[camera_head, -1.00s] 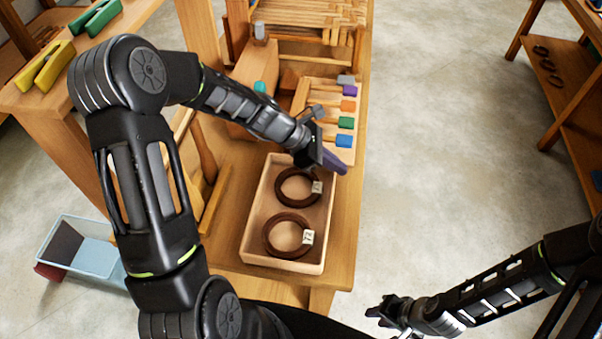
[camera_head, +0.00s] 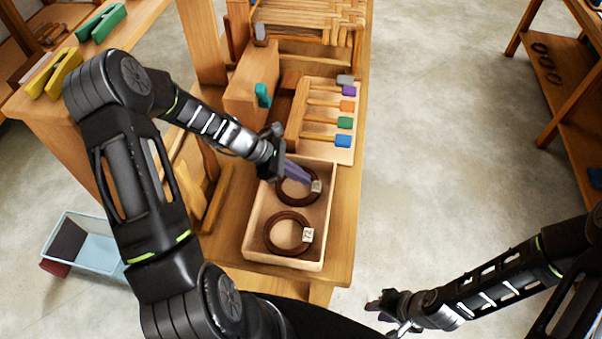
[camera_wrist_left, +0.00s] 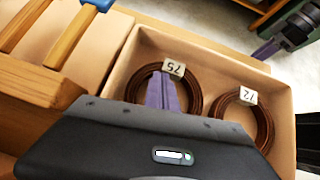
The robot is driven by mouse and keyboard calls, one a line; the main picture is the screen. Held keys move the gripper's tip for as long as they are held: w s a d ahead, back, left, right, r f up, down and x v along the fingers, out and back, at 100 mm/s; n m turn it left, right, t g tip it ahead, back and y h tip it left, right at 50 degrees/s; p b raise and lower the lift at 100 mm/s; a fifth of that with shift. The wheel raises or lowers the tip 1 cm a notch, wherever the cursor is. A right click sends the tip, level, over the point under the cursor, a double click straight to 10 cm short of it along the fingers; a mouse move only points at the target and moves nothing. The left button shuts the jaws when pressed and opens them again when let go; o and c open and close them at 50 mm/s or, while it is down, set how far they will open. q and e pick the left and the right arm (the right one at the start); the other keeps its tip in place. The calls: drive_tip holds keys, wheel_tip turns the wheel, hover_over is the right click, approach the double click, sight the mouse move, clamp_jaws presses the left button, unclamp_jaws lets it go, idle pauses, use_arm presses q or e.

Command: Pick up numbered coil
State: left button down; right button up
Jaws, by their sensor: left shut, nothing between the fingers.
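Two dark brown coils lie side by side in a shallow wooden tray (camera_head: 327,225). The far coil (camera_head: 281,201) has a white tag reading 75 in the left wrist view (camera_wrist_left: 193,86). The near coil (camera_head: 270,234) has a white tag that seems to read 72; it also shows in the left wrist view (camera_wrist_left: 262,130). My left gripper (camera_head: 298,172) is shut and empty, its purple fingers pointing down over the far coil. Its fingers hide part of that coil, and I cannot tell whether they touch it. My right gripper (camera_head: 373,305) is at the lower right, away from the bench; its jaw gap is unclear.
A wooden rack with colored-ended pegs (camera_head: 325,120) stands just beyond the tray. A wooden block (camera_head: 250,85) and a woven seat (camera_head: 315,15) are farther back. A pale blue bin (camera_head: 90,255) sits at the lower left. The floor right of the bench is clear.

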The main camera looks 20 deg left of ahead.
use_arm(q)
drive_tip(key=d, duration=0.1)
drive_tip(key=w+d, duration=0.1)
drive_tip(key=shift+d, duration=0.3)
drive_tip(key=shift+a, duration=0.15)
idle(0.4)
drive_tip(key=shift+s+a, duration=0.1)
drive_tip(key=shift+a, duration=0.15)
wheel_tip(320, 180, up, 4)
drive_tip(key=shift+a+f+b, duration=0.1)
drive_tip(key=shift+a+b, duration=0.05)
drive_tip(key=shift+b, duration=0.25)
drive_tip(key=shift+d+r, duration=0.55)
drive_tip(key=shift+d, duration=0.05)
drive_tip(key=w+d+b, duration=0.1)
drive_tip(key=w+d, duration=0.3)
drive_tip(key=d, duration=0.5)
drive_tip(key=w+d+b, duration=0.2)
drive_tip(key=w+d, duration=0.2)
drive_tip(key=d, duration=0.5)
drive_tip(key=shift+d, duration=0.15)
drive_tip(key=shift+s, duration=0.1)
